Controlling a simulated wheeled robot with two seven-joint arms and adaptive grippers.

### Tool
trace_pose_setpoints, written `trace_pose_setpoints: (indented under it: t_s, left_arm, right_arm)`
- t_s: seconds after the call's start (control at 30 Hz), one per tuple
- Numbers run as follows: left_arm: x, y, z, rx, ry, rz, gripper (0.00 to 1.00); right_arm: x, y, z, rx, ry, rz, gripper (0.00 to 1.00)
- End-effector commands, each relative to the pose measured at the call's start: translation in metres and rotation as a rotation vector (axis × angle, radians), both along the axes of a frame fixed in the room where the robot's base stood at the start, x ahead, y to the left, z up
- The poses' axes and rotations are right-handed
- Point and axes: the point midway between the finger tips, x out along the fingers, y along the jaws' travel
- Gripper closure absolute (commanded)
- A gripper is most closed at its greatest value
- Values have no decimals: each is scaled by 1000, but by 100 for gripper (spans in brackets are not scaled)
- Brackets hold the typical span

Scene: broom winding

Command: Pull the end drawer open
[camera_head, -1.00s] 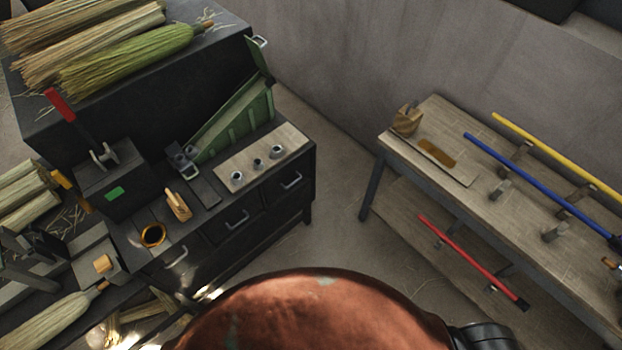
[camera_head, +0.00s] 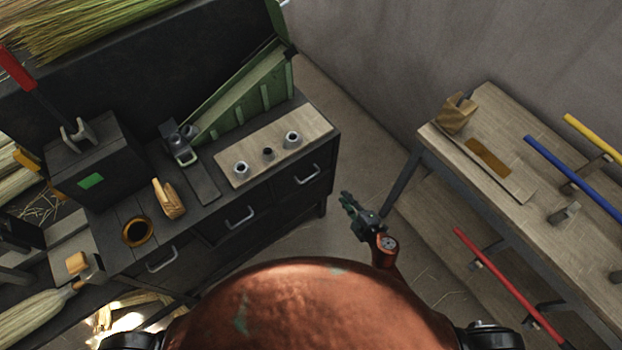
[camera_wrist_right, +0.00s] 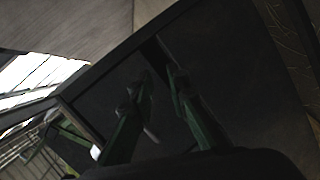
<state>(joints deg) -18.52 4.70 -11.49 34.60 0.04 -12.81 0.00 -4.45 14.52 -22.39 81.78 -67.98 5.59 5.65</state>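The dark cabinet (camera_head: 270,215) has a row of drawers with pale bar handles. The end drawer at the right (camera_head: 290,188) appears closed, with its handle (camera_head: 308,175) on the front. My right gripper (camera_head: 352,205) is in front of and to the right of that drawer, apart from it in the head view. In the right wrist view its two green fingers (camera_wrist_right: 154,88) are spread with nothing seen between them, facing a dark panel. The end drawer's handle is not clear there. My left gripper is out of view.
Small metal cups (camera_head: 268,153) stand on a board on the cabinet top, beside a green trough (camera_head: 245,95). A wooden workbench (camera_head: 500,120) with coloured poles stands to the right. Open floor (camera_head: 300,240) lies between cabinet and workbench.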

Motion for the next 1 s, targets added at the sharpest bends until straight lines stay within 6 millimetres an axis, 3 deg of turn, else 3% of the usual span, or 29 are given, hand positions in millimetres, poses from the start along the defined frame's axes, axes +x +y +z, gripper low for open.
trace_pose_setpoints:
  t_s: [0.03,0.1,0.2,0.3,0.47,0.77,1.0]
  left_arm:
    - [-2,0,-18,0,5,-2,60]
    - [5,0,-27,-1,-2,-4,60]
    - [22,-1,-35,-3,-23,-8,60]
    - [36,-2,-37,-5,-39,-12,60]
    - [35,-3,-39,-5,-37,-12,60]
    - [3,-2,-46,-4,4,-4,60]
    - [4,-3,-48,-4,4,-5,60]
  right_arm:
    - [4,25,14,-46,-80,79,85]
    - [5,52,41,-103,-172,166,85]
    - [2,78,65,-161,-259,242,85]
    - [2,90,77,-188,-299,273,85]
    - [15,102,78,-196,-310,281,85]
    - [51,127,67,-194,-307,278,85]
    - [62,135,65,-193,-306,278,85]
